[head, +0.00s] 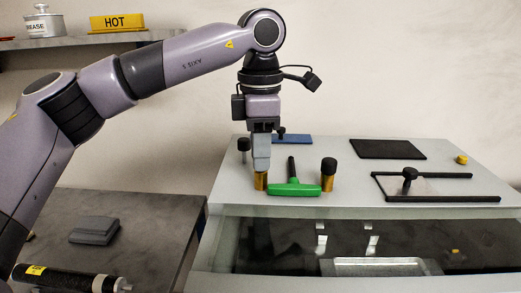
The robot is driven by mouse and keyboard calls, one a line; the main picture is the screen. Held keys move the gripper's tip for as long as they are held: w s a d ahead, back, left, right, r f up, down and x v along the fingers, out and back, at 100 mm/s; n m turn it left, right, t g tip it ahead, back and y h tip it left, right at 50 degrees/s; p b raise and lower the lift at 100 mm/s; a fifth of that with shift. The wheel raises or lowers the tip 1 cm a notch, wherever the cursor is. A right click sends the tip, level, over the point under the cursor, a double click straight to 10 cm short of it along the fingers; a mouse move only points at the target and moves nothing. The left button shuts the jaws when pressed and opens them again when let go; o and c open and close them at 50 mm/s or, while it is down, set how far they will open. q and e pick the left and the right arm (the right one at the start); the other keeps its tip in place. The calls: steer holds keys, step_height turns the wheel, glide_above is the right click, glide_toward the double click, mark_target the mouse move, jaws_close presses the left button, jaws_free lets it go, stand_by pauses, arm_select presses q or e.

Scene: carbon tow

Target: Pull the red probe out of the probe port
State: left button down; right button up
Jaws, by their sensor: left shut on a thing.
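My left gripper (261,165) points straight down over the top of the grey machine (225,200). It is shut on the upper part of a brass-coloured fitting (261,182), and its fingers hide what they hold. No red shows there, so I cannot make out the red probe or tell which fitting is the probe port. A second brass-coloured fitting with a black cap (328,176) stands upright to the right. My right gripper is not in view.
A green T-handle (293,189) stands close beside the gripper. Behind are a black knob (243,145) and a blue pad (295,139). A framed hatch (435,186), black mat (387,149) and yellow knob (462,160) lie right. A dark bench (140,225) stands left.

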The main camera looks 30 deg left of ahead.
arm_select(q)
steer(key=shift+r+p, duration=1.9)
steer(key=shift+r, duration=0.3)
steer(key=shift+r, duration=0.1)
step_height(320, 180, up, 3)
steer(key=p, duration=0.3)
